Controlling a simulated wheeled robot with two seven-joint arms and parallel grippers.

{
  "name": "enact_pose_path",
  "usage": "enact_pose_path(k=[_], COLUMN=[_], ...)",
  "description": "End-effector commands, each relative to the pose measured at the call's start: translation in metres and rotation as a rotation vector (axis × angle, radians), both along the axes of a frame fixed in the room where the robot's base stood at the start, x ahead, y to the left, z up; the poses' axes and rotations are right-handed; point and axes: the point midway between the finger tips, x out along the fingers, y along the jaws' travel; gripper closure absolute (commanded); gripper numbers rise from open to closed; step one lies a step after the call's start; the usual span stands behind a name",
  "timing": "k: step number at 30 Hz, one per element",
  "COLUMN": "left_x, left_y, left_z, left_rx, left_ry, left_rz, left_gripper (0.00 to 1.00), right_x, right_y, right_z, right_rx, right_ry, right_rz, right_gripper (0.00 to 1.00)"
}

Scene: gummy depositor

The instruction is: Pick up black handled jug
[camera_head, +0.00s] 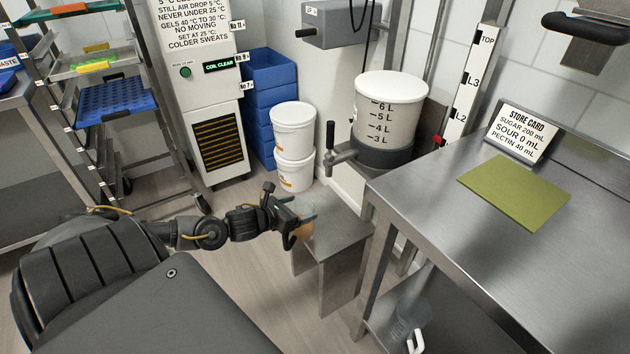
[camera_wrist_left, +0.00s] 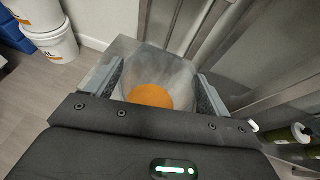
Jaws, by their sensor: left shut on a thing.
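A clear jug with an orange bottom or orange contents (camera_wrist_left: 150,96) sits between the two fingers of my left gripper (camera_wrist_left: 160,88) in the left wrist view. The fingers are shut on its sides. In the head view my left gripper (camera_head: 290,222) is over the low steel stand, and only a small orange patch of the jug (camera_head: 305,228) shows beside it. I cannot tell a black handle on it from the dark gripper parts. Whether its base touches the stand is unclear. My right gripper is out of view.
The low steel stand (camera_head: 340,255) is under my gripper, below the depositor hopper (camera_head: 390,105) and its valve lever (camera_head: 331,135). A steel table (camera_head: 440,220) stands right, with a white-handled clear jug (camera_head: 412,312) on its lower shelf. White buckets (camera_head: 294,172) stand behind.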

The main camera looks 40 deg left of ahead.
Motion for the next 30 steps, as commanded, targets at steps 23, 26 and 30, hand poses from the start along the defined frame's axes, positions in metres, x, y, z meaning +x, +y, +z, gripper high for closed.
enact_pose_path(k=[23,26,30], left_x=[-0.063,-0.063,-0.063], left_y=[0.006,0.006,0.006], left_z=[0.002,0.002,0.002], left_rx=[-0.001,-0.001,-0.001], left_ry=[-0.005,-0.004,-0.004], left_rz=[0.002,0.001,0.001], left_gripper=[0.72,0.23,0.41], right_x=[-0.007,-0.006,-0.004], right_y=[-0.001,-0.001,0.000], right_z=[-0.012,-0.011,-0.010], right_rx=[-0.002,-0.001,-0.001], right_ry=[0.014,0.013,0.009], right_rz=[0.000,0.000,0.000], right_gripper=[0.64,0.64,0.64])
